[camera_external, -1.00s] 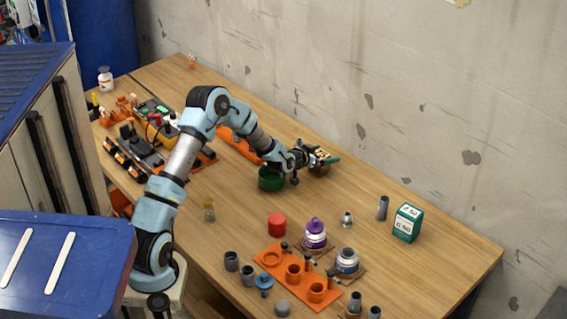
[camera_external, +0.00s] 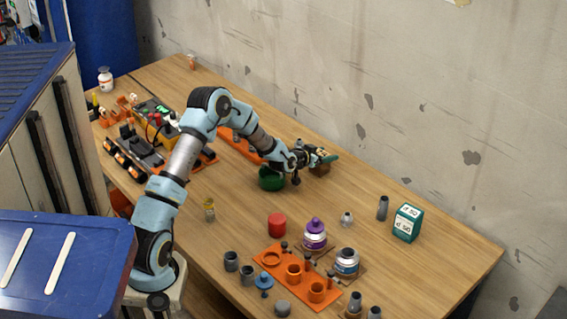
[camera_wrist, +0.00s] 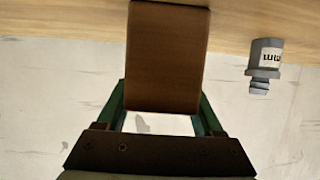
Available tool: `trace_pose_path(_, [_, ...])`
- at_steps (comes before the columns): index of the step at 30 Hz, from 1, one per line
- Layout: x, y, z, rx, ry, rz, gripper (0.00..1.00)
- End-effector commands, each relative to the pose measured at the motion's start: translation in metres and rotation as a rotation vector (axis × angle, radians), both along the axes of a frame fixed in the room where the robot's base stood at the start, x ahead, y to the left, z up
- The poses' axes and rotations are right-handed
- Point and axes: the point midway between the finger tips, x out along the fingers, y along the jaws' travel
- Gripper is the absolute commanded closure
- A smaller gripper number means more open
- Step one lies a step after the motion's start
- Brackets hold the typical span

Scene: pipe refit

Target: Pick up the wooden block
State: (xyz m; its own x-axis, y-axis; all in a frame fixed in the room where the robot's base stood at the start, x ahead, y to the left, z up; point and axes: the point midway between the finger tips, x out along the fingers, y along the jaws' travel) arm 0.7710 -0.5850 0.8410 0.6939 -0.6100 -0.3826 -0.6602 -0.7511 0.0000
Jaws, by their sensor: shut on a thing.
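The wooden block (camera_wrist: 167,60) is brown and fills the upper middle of the wrist view, between the two green fingers of my gripper (camera_wrist: 160,100). My gripper is shut on it. In the external view the block (camera_external: 321,169) shows as a small brown shape at the fingers of my gripper (camera_external: 324,160), over the back middle of the table. The fingers partly cover it there. I cannot tell whether it touches the table.
A green round container (camera_external: 271,180) stands close below my wrist. A grey fitting (camera_wrist: 265,62) shows at right in the wrist view. A red cylinder (camera_external: 277,224), a purple-capped bottle (camera_external: 315,234), an orange rack (camera_external: 283,268) and a green box (camera_external: 407,223) stand nearer the front and right.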

Motion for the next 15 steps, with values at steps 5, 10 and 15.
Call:
trace_pose_path(5, [0.000, 0.000, 0.000, 0.000, 0.000, 0.000, 0.93])
trace_pose_path(10, [0.000, 0.000, 0.000, -0.001, -0.001, 0.000, 0.93])
trace_pose_path(15, [0.000, 0.000, 0.010, -0.001, -0.003, 0.000, 0.93])
